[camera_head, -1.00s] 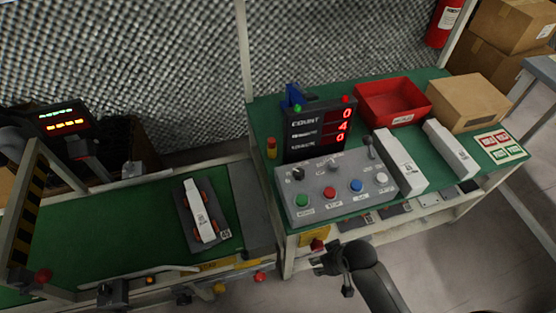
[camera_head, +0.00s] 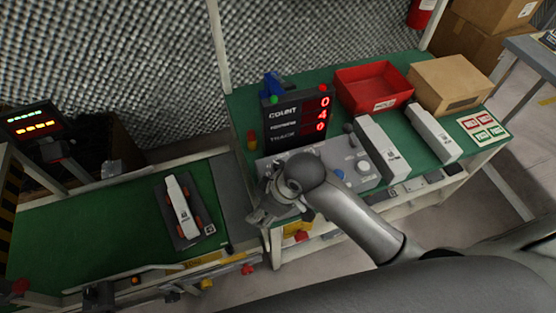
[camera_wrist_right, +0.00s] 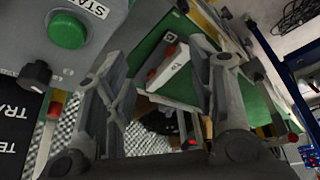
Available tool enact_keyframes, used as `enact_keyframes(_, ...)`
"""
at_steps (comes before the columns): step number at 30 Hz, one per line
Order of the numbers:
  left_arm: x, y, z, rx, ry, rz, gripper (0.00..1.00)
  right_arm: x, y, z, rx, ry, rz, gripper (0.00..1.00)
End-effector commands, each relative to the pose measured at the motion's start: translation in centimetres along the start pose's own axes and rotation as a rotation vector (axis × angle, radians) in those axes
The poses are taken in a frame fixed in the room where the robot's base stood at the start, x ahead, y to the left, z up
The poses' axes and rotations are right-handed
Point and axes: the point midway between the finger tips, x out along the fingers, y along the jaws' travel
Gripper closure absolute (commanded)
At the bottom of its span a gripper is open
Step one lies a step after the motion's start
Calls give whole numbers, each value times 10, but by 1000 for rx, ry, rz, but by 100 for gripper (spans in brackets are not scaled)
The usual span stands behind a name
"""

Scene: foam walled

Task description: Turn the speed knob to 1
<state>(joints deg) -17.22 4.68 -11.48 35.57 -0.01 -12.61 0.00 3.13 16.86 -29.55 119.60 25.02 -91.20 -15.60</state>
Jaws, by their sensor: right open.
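The grey control panel (camera_head: 342,155) stands in front of the display in the head view, its left part covered by my right gripper (camera_head: 270,207). A black knob (camera_wrist_right: 35,75) shows on the panel at the left of the right wrist view, next to the green START button (camera_wrist_right: 67,30). I cannot read its setting or confirm that it is the speed knob. My right gripper (camera_wrist_right: 160,60) is open, with nothing between its fingers. The knob lies outside its left finger in that view, apart from it. My left gripper is not in view.
The COUNT display (camera_head: 297,120) stands behind the panel. A red bin (camera_head: 372,88), a cardboard box (camera_head: 450,85) and two white blocks (camera_head: 382,145) (camera_head: 434,133) stand to the right. The green conveyor (camera_head: 100,222) at left carries a white part (camera_head: 181,207) on a dark plate.

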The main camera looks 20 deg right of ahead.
Motion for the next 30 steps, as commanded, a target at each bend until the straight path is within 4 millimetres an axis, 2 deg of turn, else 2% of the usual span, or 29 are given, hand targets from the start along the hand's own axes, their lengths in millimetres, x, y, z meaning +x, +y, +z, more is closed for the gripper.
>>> enact_keyframes(3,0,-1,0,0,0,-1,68,-1,12,-20,-144,-27,-22,49)
enact_keyframes(6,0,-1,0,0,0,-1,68,-2,24,-30,-263,-65,-44,49)
enact_keyframes(12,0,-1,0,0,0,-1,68,-14,57,-41,-459,-168,-76,49)
enact_keyframes(22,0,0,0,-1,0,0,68,-58,132,-42,-628,-345,-105,49)
enact_keyframes(27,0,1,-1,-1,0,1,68,-74,150,-40,-648,-384,-115,49)
enact_keyframes(30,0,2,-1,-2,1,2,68,-74,154,-39,-651,-392,-118,49)
